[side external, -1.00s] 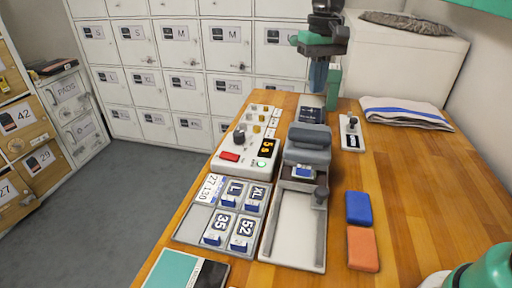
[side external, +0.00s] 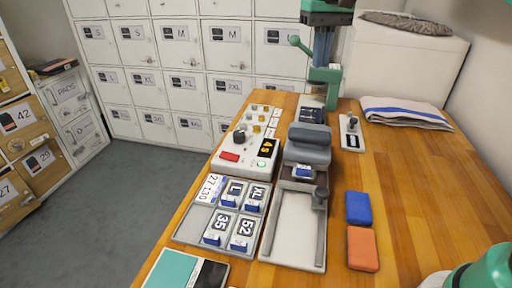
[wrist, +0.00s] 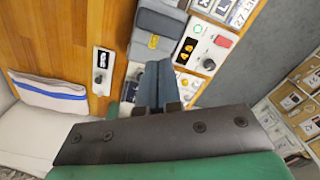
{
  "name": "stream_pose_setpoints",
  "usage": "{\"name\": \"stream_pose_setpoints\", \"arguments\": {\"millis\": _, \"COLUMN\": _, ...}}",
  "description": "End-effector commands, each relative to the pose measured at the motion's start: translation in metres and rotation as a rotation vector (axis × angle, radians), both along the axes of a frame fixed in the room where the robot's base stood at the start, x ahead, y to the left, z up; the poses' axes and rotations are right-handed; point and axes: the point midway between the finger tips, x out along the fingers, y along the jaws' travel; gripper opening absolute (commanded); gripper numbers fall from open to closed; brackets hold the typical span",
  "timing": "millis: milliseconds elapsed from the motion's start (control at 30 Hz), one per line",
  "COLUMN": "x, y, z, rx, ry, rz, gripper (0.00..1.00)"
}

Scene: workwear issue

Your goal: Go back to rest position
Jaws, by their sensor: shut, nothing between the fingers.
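My gripper (side external: 322,45) is in the air at the back of the wooden bench, above its far end, in the side view. In the wrist view its two blue-grey fingers (wrist: 158,86) are together and hold nothing. Below and nearer the camera is a grey press (side external: 308,145) with a small blue-and-white piece (side external: 303,171) at its front. The press also shows beyond the fingertips in the wrist view (wrist: 160,25). A white control box (side external: 241,160) with a lit display stands beside it.
A tray (side external: 195,219) of size tags lies left of the press's pale bed (side external: 292,230). A blue block (side external: 359,208) and an orange block (side external: 362,249) lie to the right. A folded striped cloth (side external: 405,113) is farther back. White lockers (side external: 180,60) stand behind.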

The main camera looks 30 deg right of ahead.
Motion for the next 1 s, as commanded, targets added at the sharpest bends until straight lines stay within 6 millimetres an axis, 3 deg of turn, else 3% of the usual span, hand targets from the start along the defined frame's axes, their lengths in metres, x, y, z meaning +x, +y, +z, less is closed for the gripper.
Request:
{"name": "stream_pose_setpoints", "arguments": {"millis": 267, "x": -0.024, "y": 0.004, "z": -0.015, "rx": -0.010, "ry": -0.159, "rz": 0.069, "gripper": 0.00}}
{"name": "stream_pose_setpoints", "arguments": {"millis": 700, "x": -0.101, "y": 0.011, "z": -0.108, "rx": -0.067, "ry": -0.551, "rz": 0.228, "gripper": 0.00}}
{"name": "stream_pose_setpoints", "arguments": {"millis": 833, "x": -0.111, "y": 0.012, "z": -0.124, "rx": -0.078, "ry": -0.600, "rz": 0.247, "gripper": 0.00}}
{"name": "stream_pose_setpoints", "arguments": {"millis": 1000, "x": -0.113, "y": 0.012, "z": -0.129, "rx": -0.082, "ry": -0.617, "rz": 0.254, "gripper": 0.00}}
